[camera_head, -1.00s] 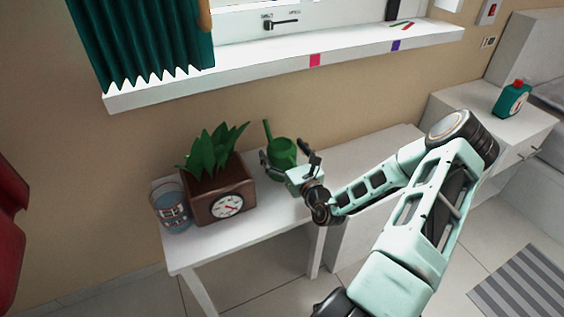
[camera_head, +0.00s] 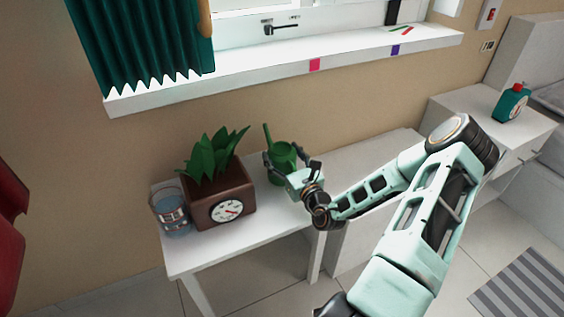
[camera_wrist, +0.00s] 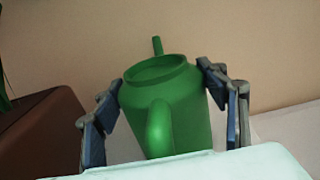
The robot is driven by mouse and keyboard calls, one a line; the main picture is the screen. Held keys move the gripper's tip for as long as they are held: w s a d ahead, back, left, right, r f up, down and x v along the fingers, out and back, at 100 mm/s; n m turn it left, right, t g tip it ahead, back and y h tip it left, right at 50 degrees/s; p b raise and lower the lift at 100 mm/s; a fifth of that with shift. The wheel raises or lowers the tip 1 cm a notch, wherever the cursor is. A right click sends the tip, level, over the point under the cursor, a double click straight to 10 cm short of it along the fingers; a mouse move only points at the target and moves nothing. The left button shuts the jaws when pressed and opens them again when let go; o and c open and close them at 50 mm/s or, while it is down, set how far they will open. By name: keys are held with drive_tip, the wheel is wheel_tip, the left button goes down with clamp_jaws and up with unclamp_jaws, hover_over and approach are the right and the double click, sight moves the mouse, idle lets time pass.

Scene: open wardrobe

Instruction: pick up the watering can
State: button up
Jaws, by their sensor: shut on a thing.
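The green watering can (camera_head: 281,160) stands upright on the white table (camera_head: 205,252), close to the wall. In the wrist view the can (camera_wrist: 190,118) fills the middle, with its handle toward me and its spout pointing away. My gripper (camera_head: 287,160) is shut on the can's body, one finger on each side. In the wrist view the two dark fingers of my gripper (camera_wrist: 165,100) flank the can just below its rim.
A brown planter box (camera_head: 222,203) with a round dial and green leaves stands just left of the can. A glass of bluish liquid (camera_head: 171,215) stands at the table's left end. The white windowsill (camera_head: 250,72) juts out above. A teal bottle (camera_head: 512,103) stands far right.

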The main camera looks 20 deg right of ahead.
sight(284, 149)
drive_tip(key=shift+r, duration=0.2)
drive_tip(key=shift+r, duration=0.3)
drive_tip(key=r, duration=0.1)
drive_tip(key=r+p, duration=0.2)
drive_tip(key=shift+s+d+r, duration=0.15)
drive_tip(key=shift+s+r, duration=0.1)
drive_tip(key=shift+s, duration=0.05)
drive_tip(key=s+d+r+p, duration=0.3)
drive_tip(key=s+r, duration=0.5)
drive_tip(key=s, duration=0.5)
drive_tip(key=shift+r+p, duration=0.3)
drive_tip(key=shift+p, duration=0.3)
